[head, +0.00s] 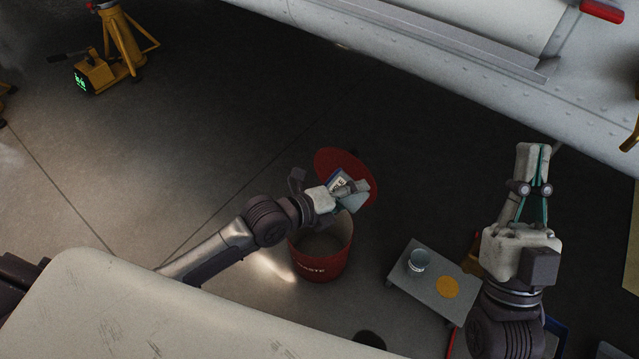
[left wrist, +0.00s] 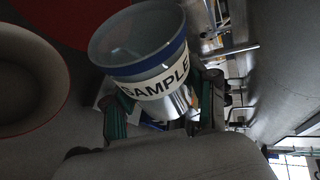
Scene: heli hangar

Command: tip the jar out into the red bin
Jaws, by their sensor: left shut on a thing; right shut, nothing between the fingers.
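My left gripper (head: 350,194) is shut on a clear jar (head: 340,182) with a blue rim and a white label. In the left wrist view the jar (left wrist: 152,85) shows the word SAMPLE, and its open mouth is toward the top of the picture. I cannot make out any contents. The red bin (head: 320,266), marked WASTE, stands on the floor with its mouth open. The jar appears above the bin's far right side, in front of the round red lid (head: 332,160). The bin's rim (left wrist: 62,60) shows at the left wrist view's left. My right gripper (head: 533,150) is shut and empty.
A low grey table (head: 408,285) right of the bin holds a small clear container (head: 418,260) and an orange disc (head: 447,287). A yellow jack stand (head: 125,40) is at the upper left. A large white aircraft body (head: 450,45) crosses the top. Floor left of the bin is clear.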

